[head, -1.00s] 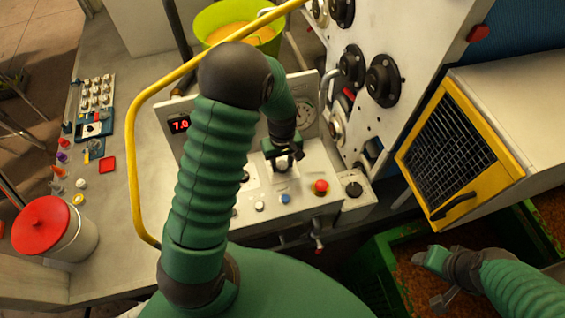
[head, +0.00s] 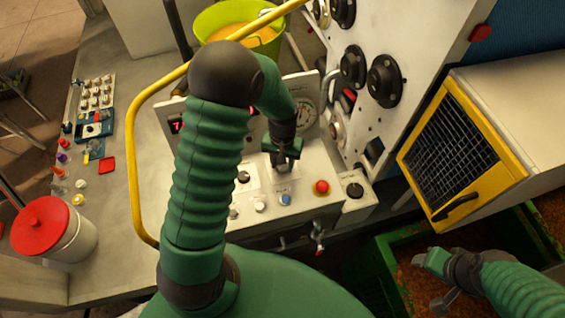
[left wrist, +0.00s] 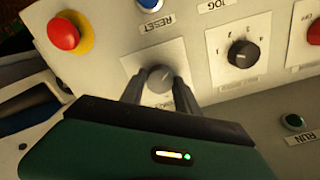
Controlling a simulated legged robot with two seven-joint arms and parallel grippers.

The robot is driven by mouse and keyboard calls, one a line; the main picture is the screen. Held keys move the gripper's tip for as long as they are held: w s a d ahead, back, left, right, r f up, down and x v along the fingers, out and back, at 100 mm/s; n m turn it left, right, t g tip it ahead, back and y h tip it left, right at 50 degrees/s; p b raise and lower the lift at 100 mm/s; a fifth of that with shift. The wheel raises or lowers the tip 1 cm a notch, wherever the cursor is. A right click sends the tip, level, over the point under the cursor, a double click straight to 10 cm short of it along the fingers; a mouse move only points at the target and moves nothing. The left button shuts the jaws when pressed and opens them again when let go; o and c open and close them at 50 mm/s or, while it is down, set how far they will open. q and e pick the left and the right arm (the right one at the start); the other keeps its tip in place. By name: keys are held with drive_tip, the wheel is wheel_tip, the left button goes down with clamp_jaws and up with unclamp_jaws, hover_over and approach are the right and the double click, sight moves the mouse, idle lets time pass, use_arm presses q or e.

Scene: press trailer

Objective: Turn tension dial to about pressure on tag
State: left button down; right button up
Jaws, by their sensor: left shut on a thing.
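The tension dial (left wrist: 160,79) is a small grey knob on a white plate of the control panel. Its label is mostly covered by my fingers. My left gripper (left wrist: 158,84) is shut on the dial, one finger on each side. In the head view, my left gripper (head: 284,163) reaches down to the panel. A round pressure gauge (head: 306,115) stands behind it; its reading is too small to tell. A red digital display (head: 176,126) is mostly hidden by my left arm. My right gripper (head: 438,282) is open and empty at the lower right. I cannot make out a pressure tag.
A red emergency button (head: 321,187) and blue reset button (head: 286,199) sit close to the dial. A black selector knob (left wrist: 243,54) is beside it. A yellow rail (head: 133,150) curves at the left. A yellow-framed mesh guard (head: 408,160) stands at the right.

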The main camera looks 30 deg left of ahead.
use_arm(q)
drive_tip(key=shift+w+r, duration=0.1)
drive_tip(key=shift+w, duration=0.15)
drive_tip(key=c, duration=1.3)
unclamp_jaws()
drive_tip(key=shift+o, duration=2)
wheel_tip(320, 180, up, 16)
drive_tip(key=b, duration=0.3)
drive_tip(key=shift+r, duration=0.25)
drive_tip(key=shift+a, duration=0.1)
